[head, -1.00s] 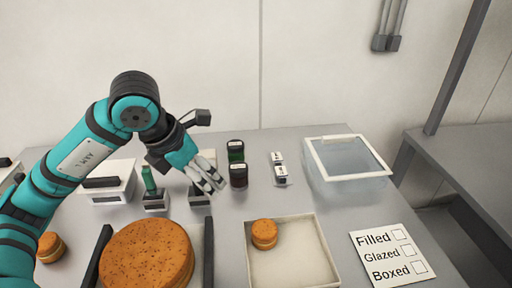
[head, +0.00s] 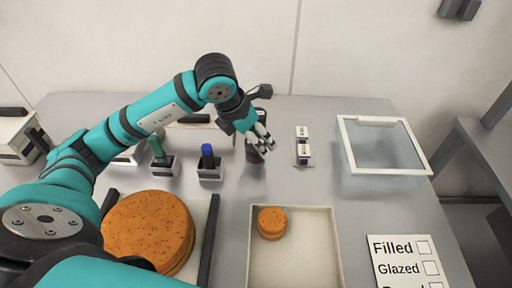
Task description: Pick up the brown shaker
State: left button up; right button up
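The brown shaker (head: 253,153) stands on the grey table, a small dark jar mostly covered by my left gripper in the head view. Only its lower part shows clearly. My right gripper is not in view.
A clear lidded bin (head: 384,149) is further right. A blue-topped tool in a holder (head: 209,165) and a green one (head: 161,158) stand left. A shallow tray (head: 291,263) with a small orange-brown round (head: 271,223) lies in front.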

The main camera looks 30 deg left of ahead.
aim_at(253, 159)
pick_arm(q)
jog(key=shift+x, duration=1.1)
jog(key=x, duration=0.1)
jog(key=p+x, duration=0.1)
jog(key=x, duration=0.1)
jog(key=p+x, duration=0.1)
jog(key=shift+w+a+f, duration=0.1)
jog(key=shift+a+f, duration=0.1)
jog(key=shift+w+f, duration=0.15)
jog(key=shift+f, duration=0.25)
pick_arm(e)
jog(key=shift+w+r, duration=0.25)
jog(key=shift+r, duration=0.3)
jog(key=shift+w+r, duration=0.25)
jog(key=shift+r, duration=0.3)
pick_arm(q)
jog(key=c, duration=1.3)
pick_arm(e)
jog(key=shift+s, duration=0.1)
